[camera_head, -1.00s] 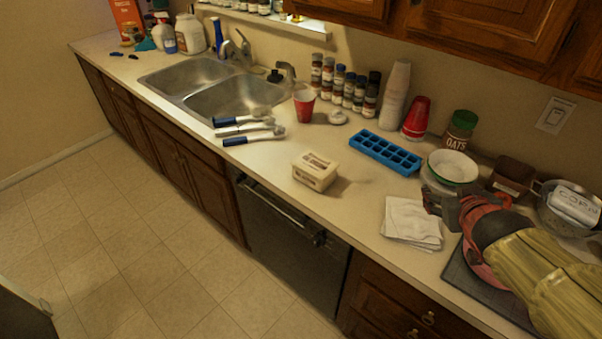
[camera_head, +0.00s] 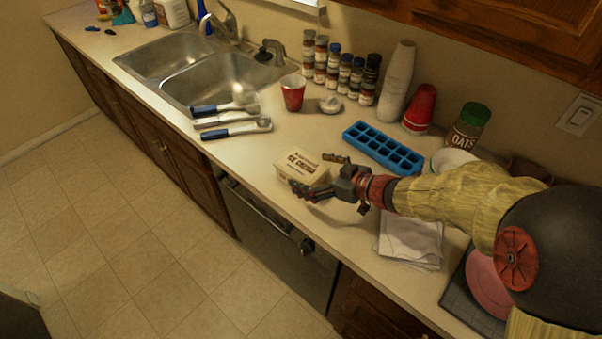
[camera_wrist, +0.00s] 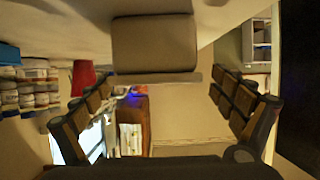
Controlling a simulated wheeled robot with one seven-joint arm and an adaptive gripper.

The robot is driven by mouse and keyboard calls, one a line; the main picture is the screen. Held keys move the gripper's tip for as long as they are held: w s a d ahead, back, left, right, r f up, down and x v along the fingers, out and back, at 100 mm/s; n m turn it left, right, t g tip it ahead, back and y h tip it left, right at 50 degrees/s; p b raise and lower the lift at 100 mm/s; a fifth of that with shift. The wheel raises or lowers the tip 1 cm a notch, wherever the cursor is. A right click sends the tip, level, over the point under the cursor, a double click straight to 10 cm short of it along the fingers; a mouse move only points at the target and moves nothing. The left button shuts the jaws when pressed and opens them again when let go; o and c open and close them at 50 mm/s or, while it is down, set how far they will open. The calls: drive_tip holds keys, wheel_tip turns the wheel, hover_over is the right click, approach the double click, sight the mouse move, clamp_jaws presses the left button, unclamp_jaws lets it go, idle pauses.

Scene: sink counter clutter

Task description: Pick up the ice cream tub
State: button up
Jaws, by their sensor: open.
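The ice cream tub (camera_head: 300,170) is a small cream-coloured box with dark lettering, upright on the counter near its front edge. My gripper (camera_head: 313,173) is open at the tub's right end, with one finger toward the wall side and the other toward the front edge. In the wrist view the tub (camera_wrist: 155,45) is a shaded block at top centre, and the open fingers (camera_wrist: 165,90) spread to its left and right. Nothing is held. Contact between the fingers and the tub cannot be told.
A blue ice tray (camera_head: 383,147) lies behind my gripper, and white napkins (camera_head: 410,245) lie beneath my arm. A red cup (camera_head: 293,92) and blue-handled utensils (camera_head: 235,131) are near the sink (camera_head: 215,85). Spice jars (camera_head: 345,72) line the wall.

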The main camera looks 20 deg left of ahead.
drive_tip(key=b+x, duration=0.1)
drive_tip(key=x, duration=0.1)
drive_tip(key=b+x, duration=0.1)
drive_tip(key=shift+w+a+f, duration=0.15)
drive_tip(key=shift+w+f, duration=0.1)
drive_tip(key=shift+f, duration=0.3)
drive_tip(key=shift+w+a, duration=0.15)
drive_tip(key=shift+a, duration=0.25)
drive_tip(key=shift+c, duration=0.6)
drive_tip(key=c, duration=1.5)
drive_tip(key=shift+r, duration=0.1)
drive_tip(key=shift+c, duration=0.4)
